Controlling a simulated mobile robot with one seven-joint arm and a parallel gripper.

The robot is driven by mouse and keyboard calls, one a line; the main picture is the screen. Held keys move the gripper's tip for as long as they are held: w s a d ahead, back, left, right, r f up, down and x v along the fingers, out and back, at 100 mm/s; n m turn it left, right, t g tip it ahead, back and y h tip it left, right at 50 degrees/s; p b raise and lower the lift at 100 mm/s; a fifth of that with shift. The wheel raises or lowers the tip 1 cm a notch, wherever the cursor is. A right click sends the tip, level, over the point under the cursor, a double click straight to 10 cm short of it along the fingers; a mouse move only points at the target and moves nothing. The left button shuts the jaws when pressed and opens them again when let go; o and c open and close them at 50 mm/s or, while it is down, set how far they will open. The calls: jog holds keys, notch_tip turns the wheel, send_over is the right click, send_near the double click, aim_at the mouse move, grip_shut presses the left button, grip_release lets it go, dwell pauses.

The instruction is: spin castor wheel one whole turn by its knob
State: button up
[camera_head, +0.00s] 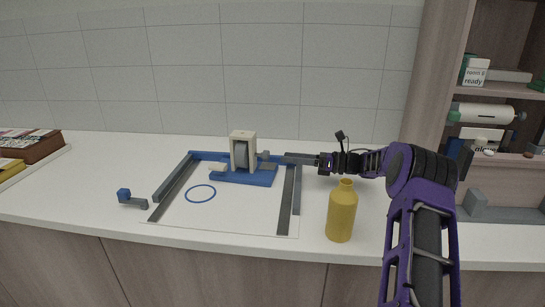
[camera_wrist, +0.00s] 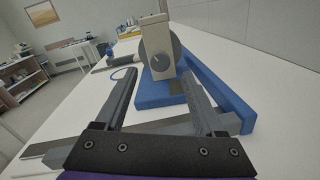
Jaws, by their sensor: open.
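The castor stands on a blue base (camera_head: 250,177) at the back of a framed white board. Its cream housing (camera_head: 236,146) holds a grey castor wheel (camera_head: 241,155) upright. In the wrist view the cream housing (camera_wrist: 159,44) is ahead with the dark wheel edge (camera_wrist: 177,53) beside it, and a small round grey part lies on its near face. I cannot tell which part is the knob. My gripper (camera_head: 284,158) reaches in from the right, close to the castor. In the wrist view my gripper (camera_wrist: 163,84) is open, fingers apart and empty, short of the housing.
A yellow bottle (camera_head: 341,211) stands at the counter's front, below my arm. Grey rails (camera_head: 287,190) edge the board, and a blue ring (camera_head: 201,193) lies on it. A blue-ended grey piece (camera_head: 130,197) is at left.

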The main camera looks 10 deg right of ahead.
jog(key=x, duration=0.6)
grip_shut()
dwell(0.3)
